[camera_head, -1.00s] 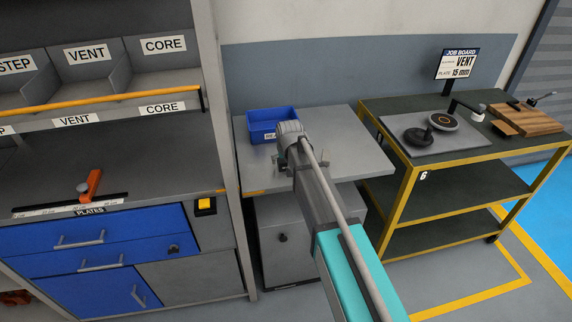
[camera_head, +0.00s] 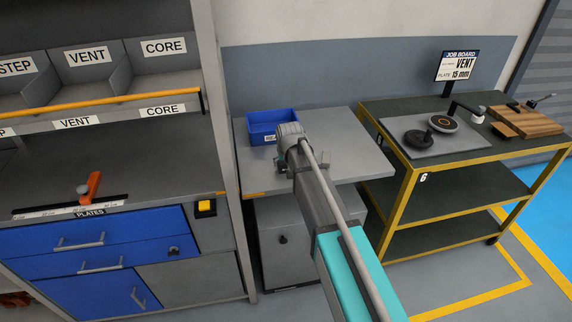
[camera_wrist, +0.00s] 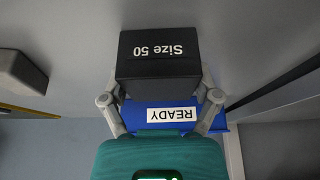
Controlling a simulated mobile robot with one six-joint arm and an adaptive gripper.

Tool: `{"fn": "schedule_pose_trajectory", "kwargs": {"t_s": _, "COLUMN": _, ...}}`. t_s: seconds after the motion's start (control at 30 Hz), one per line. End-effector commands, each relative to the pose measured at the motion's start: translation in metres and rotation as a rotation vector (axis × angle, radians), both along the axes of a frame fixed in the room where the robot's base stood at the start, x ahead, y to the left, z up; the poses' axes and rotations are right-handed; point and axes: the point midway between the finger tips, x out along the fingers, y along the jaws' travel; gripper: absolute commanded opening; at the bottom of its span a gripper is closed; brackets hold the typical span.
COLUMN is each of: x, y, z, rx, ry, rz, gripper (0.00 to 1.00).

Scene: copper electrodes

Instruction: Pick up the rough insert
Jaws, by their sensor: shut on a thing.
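A dark block marked "Size 50" (camera_wrist: 158,55) fills the upper middle of the wrist view, its lettering upside down. My gripper (camera_wrist: 160,88) is shut on it, with one finger at each side. No other block that could be the rough insert is clear in view. In the head view my arm hides the gripper and the block; the arm's end is over the grey table (camera_head: 350,150), near the blue bin.
The blue bin (camera_head: 265,128) stands on the table's back left; its READY label (camera_wrist: 172,115) shows just past the block in the wrist view. A shelf unit (camera_head: 140,155) stands left. A yellow-framed cart (camera_head: 405,195) with fixtures and a job board (camera_head: 457,66) stands right.

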Motion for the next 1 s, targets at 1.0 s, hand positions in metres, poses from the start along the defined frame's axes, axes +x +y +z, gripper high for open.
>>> {"fn": "schedule_pose_trajectory", "kwargs": {"t_s": 1.0, "x": -0.010, "y": -0.011, "z": 0.052, "rx": 0.001, "ry": -0.001, "rz": -0.001, "gripper": 0.19}}
